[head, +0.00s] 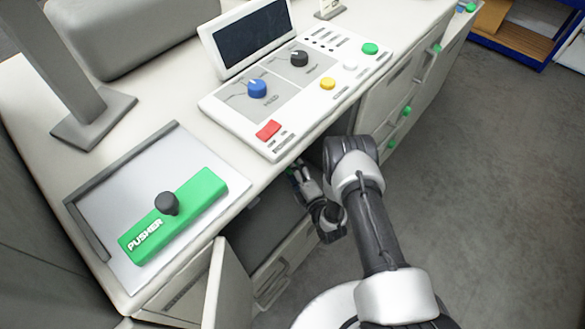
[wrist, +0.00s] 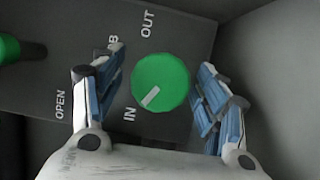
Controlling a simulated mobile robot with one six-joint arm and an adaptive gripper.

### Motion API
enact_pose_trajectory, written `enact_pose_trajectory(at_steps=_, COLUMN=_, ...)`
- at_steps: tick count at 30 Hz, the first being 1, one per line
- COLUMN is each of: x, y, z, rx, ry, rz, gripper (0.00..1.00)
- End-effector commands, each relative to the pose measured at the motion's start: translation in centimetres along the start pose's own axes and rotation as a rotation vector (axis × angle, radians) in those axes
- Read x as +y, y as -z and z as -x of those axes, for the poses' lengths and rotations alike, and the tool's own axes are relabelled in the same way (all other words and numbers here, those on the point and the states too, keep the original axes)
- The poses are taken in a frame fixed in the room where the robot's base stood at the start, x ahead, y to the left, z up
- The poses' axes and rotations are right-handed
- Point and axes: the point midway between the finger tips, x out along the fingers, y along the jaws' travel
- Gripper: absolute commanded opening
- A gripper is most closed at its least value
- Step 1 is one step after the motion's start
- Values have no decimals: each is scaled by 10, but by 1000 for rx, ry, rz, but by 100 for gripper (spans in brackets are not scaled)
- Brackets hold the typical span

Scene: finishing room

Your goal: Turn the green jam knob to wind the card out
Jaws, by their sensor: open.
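The green jam knob (wrist: 161,81) is round with a white pointer mark, on a dark panel lettered OUT and IN. In the wrist view its pointer is at the lower left, near the word IN. My gripper (wrist: 160,88) is open, with one blue-padded finger on each side of the knob and gaps showing between the fingers and its rim. In the head view my gripper (head: 299,172) reaches into the open cabinet below the counter, and the knob is hard to make out there. No card shows in either view.
Another green knob (wrist: 10,48) sits left on the dark panel (wrist: 60,85), near the word OPEN. In the head view, an open cabinet door (head: 228,285) stands left of my gripper. Above are the control panel (head: 300,75) and green pusher (head: 175,215). Floor at right is clear.

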Motion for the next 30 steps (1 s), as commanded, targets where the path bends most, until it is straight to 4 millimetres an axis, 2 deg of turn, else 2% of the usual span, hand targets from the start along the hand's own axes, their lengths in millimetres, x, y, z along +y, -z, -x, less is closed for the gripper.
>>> enact_pose_trajectory(at_steps=11, x=0, y=0, z=-5, rx=1, ry=2, rz=-1, gripper=65)
enact_pose_trajectory(at_steps=30, x=0, y=0, z=-4, rx=1, ry=1, rz=-1, gripper=23)
